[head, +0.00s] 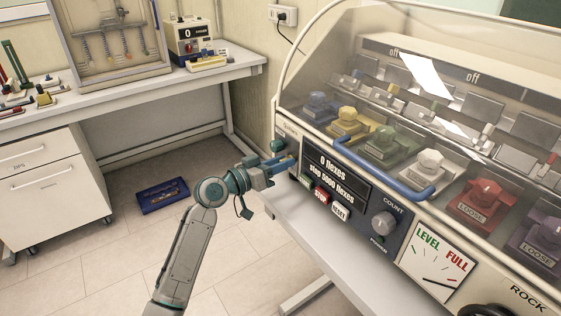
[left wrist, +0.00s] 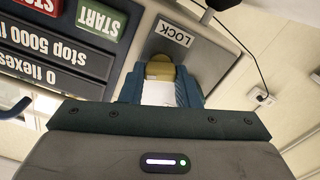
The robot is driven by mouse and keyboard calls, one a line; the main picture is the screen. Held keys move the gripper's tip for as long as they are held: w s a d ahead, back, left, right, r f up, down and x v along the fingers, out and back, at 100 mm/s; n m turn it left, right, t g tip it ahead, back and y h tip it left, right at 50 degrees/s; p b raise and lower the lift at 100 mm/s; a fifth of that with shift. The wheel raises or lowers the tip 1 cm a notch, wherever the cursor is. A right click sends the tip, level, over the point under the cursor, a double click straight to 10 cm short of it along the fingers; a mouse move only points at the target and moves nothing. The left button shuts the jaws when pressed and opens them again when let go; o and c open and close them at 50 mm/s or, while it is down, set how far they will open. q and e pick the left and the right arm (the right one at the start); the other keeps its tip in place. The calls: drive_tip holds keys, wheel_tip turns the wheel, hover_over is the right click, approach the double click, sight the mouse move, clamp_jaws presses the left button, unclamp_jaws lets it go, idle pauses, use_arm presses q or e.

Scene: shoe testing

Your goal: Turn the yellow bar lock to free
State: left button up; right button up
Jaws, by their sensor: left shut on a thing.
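My left gripper (head: 284,164) reaches the left end of the machine's front panel. In the left wrist view its teal fingers (left wrist: 160,88) are shut on a yellow bar lock (left wrist: 161,70), with a pale part of it between them. A white label reading LOCK (left wrist: 176,33) is on the panel right beside the lock. The fingers hide much of the lock, and I cannot make out its angle in the head view. My right gripper is not in view.
Above the panel, a clear cover with a blue handle (head: 385,172) encloses several coloured clamps, including a yellow one (head: 347,121). START (head: 340,211) and STOP (head: 321,195) buttons lie right of my gripper. A dark blue tray (head: 162,195) lies on the floor. A workbench (head: 130,93) stands at left.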

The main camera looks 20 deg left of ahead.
use_arm(q)
drive_tip(key=shift+a+f+n+p, duration=0.1)
drive_tip(key=shift+n+p, duration=1.6)
drive_tip(key=shift+n, duration=1.7)
drive_tip(key=shift+f+n+p, duration=0.1)
drive_tip(key=shift+n+p, duration=1.55)
drive_tip(key=shift+n, duration=1.75)
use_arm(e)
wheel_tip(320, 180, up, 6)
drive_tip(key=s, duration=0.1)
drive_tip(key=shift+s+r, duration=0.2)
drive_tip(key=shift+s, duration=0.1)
use_arm(q)
drive_tip(key=o, duration=0.7)
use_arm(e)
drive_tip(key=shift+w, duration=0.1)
